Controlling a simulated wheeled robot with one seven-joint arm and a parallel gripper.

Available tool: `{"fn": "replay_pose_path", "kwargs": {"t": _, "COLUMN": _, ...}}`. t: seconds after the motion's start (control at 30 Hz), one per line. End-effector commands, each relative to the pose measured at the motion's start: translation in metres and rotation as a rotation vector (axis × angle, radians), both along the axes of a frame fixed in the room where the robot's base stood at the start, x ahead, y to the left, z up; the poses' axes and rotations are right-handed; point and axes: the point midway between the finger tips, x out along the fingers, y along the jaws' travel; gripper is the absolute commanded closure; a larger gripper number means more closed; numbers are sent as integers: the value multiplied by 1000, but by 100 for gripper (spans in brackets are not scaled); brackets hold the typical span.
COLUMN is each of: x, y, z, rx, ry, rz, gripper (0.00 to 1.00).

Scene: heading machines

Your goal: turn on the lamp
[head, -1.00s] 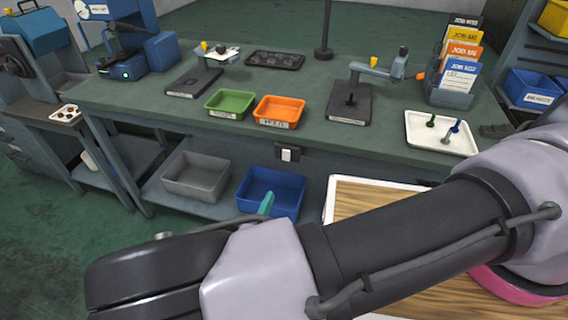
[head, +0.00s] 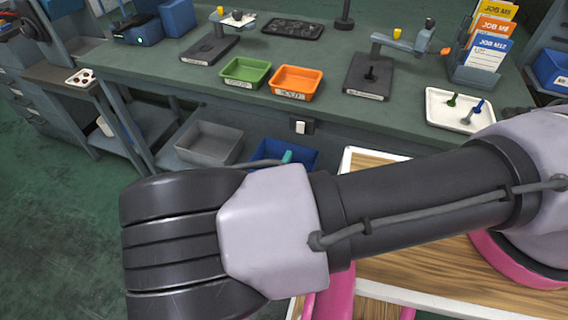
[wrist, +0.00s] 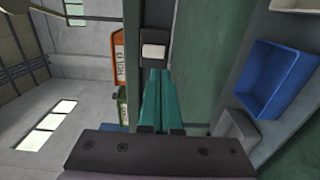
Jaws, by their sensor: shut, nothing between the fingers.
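A white rocker switch in a dark housing (head: 301,127) sits on the front edge of the green workbench (head: 380,122). In the wrist view the switch (wrist: 153,51) is just beyond my fingertips; I cannot tell whether they touch it. My gripper (wrist: 155,74) has teal fingers, shut with nothing between them. In the head view only a teal tip (head: 287,156) shows past my arm, below the switch. A dark post on a round base (head: 344,22) stands at the back of the bench, perhaps the lamp's stand; its top is out of frame.
An orange tray (head: 297,90) and a green tray (head: 245,82) stand on the bench above the switch. A blue bin (head: 308,158) and a grey bin (head: 209,143) sit on the lower shelf. A white tray (head: 437,116) with pegs is at right.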

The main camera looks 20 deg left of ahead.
Motion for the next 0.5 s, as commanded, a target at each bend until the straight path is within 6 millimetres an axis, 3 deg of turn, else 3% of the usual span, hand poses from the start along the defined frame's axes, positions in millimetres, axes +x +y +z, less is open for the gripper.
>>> {"fn": "replay_pose_path", "kwargs": {"t": 0.2, "x": 49, "y": -5, "z": 0, "rx": -1, "ry": -2, "rz": -4, "gripper": 100}}
{"fn": "replay_pose_path", "kwargs": {"t": 0.5, "x": 88, "y": -7, "z": 0, "rx": 0, "ry": 0, "rz": -1, "gripper": 100}}
